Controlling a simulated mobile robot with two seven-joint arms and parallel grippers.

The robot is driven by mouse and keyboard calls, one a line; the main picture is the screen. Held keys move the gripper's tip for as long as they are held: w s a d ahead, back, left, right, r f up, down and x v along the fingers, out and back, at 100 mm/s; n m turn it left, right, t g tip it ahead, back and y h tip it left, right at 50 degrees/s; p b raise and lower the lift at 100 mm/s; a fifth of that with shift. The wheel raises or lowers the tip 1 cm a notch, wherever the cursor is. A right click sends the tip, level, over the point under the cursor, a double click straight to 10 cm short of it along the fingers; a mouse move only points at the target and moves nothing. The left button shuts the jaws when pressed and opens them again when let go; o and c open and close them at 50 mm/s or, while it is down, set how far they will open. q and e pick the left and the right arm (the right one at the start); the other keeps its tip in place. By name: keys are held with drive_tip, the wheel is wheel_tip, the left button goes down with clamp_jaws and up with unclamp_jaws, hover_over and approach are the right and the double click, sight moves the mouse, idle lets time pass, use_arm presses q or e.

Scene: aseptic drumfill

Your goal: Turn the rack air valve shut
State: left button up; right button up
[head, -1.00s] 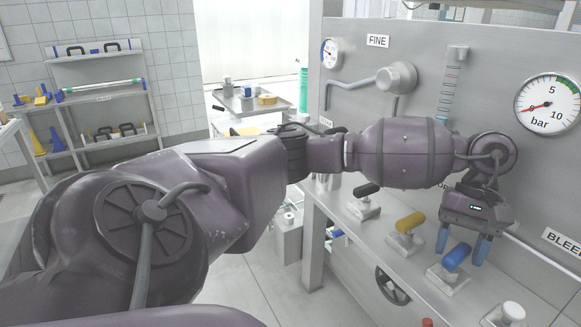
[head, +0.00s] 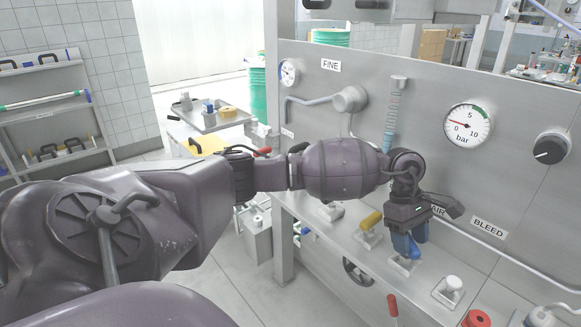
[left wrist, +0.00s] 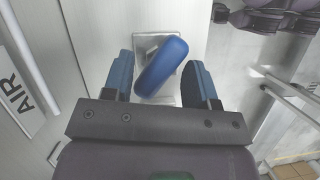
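The blue valve handle (left wrist: 162,66) sits on a square metal base on the rack ledge, below the AIR label (head: 438,211) on the panel. In the left wrist view the handle lies at a slant between the two blue fingers of my left gripper (left wrist: 158,78). A gap shows on both sides of it, so the gripper is open. In the head view my left gripper (head: 408,243) points down over the valve's base (head: 403,265), and its fingers hide most of the handle. My right gripper is not in view.
A yellow-handled valve (head: 369,229) stands just left of the blue one, with a white-knobbed fitting (head: 450,289) to its right. A round gauge (head: 468,125), a black knob (head: 550,149) and a BLEED label (head: 489,228) are on the panel. A red-handled part (head: 392,305) is in front.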

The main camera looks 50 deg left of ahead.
use_arm(q)
drive_tip(key=shift+r+n+t+p, duration=0.3)
drive_tip(key=shift+r+n+p, duration=0.05)
drive_tip(key=shift+n+p, duration=0.45)
drive_tip(key=shift+a+r+n, duration=0.1)
drive_tip(key=shift+n, duration=0.2)
drive_tip(key=v, duration=1)
drive_tip(key=s+d+n+t+h, duration=0.3)
drive_tip(key=d+n+t+h, duration=0.25)
drive_tip(key=d+n, duration=0.2)
drive_tip(key=s+d+n+t+h, duration=0.3)
drive_tip(key=d+n+t+h, duration=0.1)
drive_tip(key=d+n+h, duration=0.35)
drive_tip(key=s+a+f+n+t+y, duration=0.35)
drive_tip(key=a+f+n+y, duration=0.2)
drive_tip(key=n+y, duration=0.6)
drive_tip(key=s+a+f+n+t+y, duration=0.35)
drive_tip(key=a+n+y, duration=0.3)
drive_tip(key=n, duration=0.95)
drive_tip(key=s+a+f+n+g+y, duration=0.1)
drive_tip(key=s+a+f+n+g, duration=0.3)
drive_tip(key=s+f+n+g, duration=0.4)
drive_tip(key=s+f, duration=0.4)
drive_tip(key=s, duration=0.2)
drive_tip(key=shift+s+f+n, duration=0.2)
drive_tip(key=shift+f+n, duration=0.15)
drive_tip(key=shift+f, duration=0.05)
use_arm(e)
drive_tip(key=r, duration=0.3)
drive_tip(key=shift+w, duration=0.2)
